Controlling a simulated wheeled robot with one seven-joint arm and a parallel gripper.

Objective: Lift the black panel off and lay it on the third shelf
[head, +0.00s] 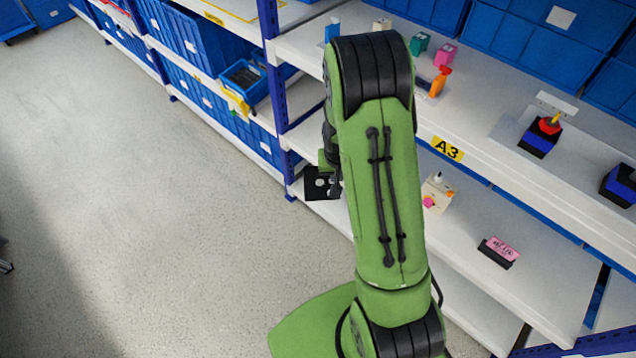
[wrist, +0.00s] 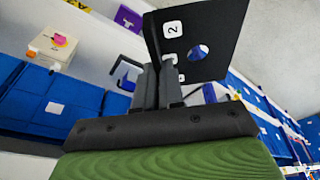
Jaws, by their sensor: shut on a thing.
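The black panel (wrist: 218,25) is a flat dark plate with a round hole and white labels, one marked 2. My gripper (wrist: 163,70) is shut on its edge in the wrist view. In the head view the panel (head: 318,186) shows at the left of my green arm, in front of the rack's end post, with my gripper (head: 335,180) mostly hidden behind the arm. A white shelf (head: 560,285) lies below the shelf labelled A3 (head: 447,149). I cannot tell which level counts as third.
On the white shelf are a cream box with a pink knob (head: 436,196) and a dark block with a pink label (head: 498,251). A blue-black switch box (head: 540,139) with a red and yellow top stands on the shelf above. The floor (head: 150,220) at left is clear.

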